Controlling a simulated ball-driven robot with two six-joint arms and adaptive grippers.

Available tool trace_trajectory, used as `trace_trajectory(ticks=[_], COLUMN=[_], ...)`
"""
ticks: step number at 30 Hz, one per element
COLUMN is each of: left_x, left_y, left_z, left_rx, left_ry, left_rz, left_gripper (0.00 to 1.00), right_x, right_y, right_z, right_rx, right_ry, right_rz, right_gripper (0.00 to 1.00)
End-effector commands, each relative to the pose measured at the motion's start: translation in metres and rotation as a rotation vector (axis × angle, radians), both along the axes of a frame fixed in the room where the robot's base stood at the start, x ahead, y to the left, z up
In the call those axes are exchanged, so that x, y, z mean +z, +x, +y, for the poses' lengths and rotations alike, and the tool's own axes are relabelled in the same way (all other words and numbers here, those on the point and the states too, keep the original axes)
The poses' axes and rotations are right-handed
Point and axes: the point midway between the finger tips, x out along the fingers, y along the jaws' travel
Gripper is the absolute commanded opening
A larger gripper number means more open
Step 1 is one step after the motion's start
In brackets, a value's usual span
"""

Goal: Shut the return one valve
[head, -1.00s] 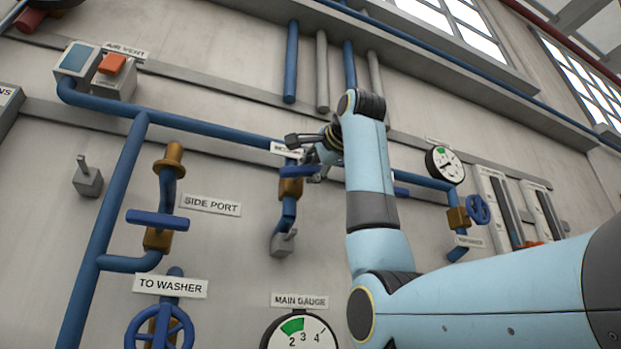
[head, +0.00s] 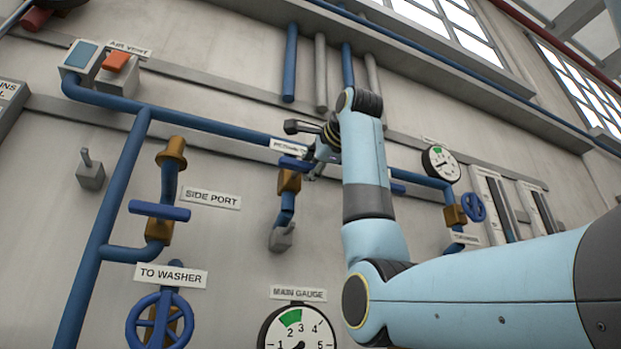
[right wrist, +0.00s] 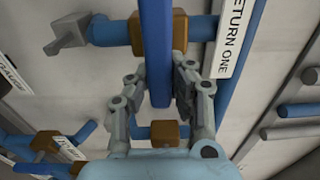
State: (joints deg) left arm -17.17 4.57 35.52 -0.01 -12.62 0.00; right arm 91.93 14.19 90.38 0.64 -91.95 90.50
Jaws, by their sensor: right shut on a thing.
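The return one valve has a brown body (head: 289,181) on a short blue pipe, with a blue bar lever (head: 294,163). In the right wrist view the label RETURN ONE (right wrist: 231,38) stands beside its brown body (right wrist: 178,30). The blue lever (right wrist: 157,55) runs crosswise to the pipe there. My right gripper (right wrist: 159,76) has a finger on each side of the lever and is shut on it. In the head view my right gripper (head: 318,160) is at the lever's right end, partly hidden by my arm. My left gripper is not in view.
Left of it is the side port valve lever (head: 159,211), with the to washer handwheel (head: 159,320) below. The main gauge (head: 298,330) sits below. A round gauge (head: 440,163) and small handwheel (head: 474,207) are on the right. A grey spout (head: 281,237) ends the pipe.

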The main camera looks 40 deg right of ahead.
Motion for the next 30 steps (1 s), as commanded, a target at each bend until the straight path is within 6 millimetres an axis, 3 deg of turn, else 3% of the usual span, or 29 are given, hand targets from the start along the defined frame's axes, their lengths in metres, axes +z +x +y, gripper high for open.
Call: trace_trajectory(ticks=[2, 3, 9, 20, 30], left_x=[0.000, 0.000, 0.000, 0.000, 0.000], left_y=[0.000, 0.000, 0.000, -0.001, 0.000], left_z=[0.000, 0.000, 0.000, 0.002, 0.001], left_rx=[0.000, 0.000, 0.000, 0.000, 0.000], left_ry=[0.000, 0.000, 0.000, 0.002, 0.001], left_rz=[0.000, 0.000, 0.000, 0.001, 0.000], left_gripper=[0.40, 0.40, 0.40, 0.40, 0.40], right_x=[-0.002, -0.003, -0.002, 0.000, 0.000], right_y=[0.001, 0.001, 0.001, -0.008, -0.076], right_z=[0.000, 0.000, 0.000, 0.002, 0.019], right_rx=[0.001, 0.001, 0.001, 0.001, 0.001], right_ry=[0.004, 0.003, 0.001, 0.000, 0.000], right_rz=[0.006, 0.007, 0.005, -0.001, -0.002], right_gripper=[0.00, 0.19, 0.44, 0.44, 0.44])
